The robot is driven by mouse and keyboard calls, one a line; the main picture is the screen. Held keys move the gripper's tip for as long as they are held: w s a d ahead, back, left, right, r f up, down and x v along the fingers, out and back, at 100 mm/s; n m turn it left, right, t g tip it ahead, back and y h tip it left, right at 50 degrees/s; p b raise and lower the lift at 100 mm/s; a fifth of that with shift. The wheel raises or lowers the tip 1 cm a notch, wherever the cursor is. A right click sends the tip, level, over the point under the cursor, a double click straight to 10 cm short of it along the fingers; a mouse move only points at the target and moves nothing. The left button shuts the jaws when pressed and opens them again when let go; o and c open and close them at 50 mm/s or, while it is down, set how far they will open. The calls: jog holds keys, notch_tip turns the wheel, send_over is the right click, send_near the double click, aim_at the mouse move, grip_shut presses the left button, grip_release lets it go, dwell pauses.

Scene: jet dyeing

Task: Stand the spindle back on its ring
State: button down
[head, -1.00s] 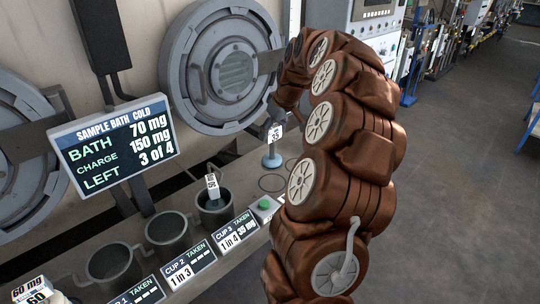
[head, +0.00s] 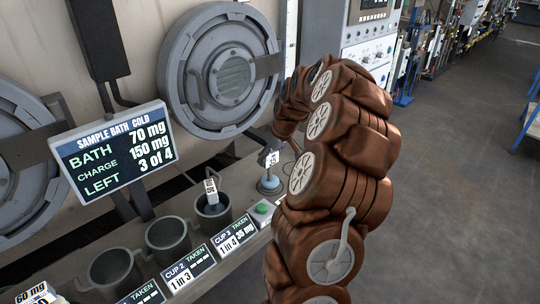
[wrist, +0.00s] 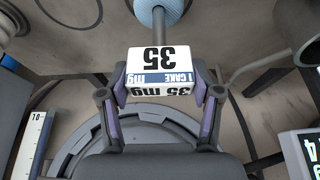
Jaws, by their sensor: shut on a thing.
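The spindle has a pale blue cake and foot (head: 270,184) at the bottom and a white tag reading 35 mg, 1 cake, at the top. My gripper (head: 272,152) is above it, shut on the tag (wrist: 160,62) from both sides. The blue part also shows at the top edge of the wrist view (wrist: 157,11), at the end of the thin rod. The spindle stands about upright over the ring spot on the shelf. The ring under it is hidden, and I cannot tell whether the foot touches the shelf.
A dark cup (head: 212,217) holding another tagged spindle (head: 210,189) stands to the left, with more cups beyond. A green button (head: 262,208) is close in front of the spindle. The display (head: 115,152) reads 3 of 4 left. A round door (head: 222,70) is behind.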

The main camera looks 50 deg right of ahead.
jog(key=shift+f, duration=0.2)
jog(key=shift+c, duration=1.1)
grip_release()
jog(key=shift+r, duration=0.1)
jog(key=shift+r, duration=0.2)
jog(key=b+v, duration=0.2)
jog(key=v, duration=1)
jog(key=shift+b, duration=0.3)
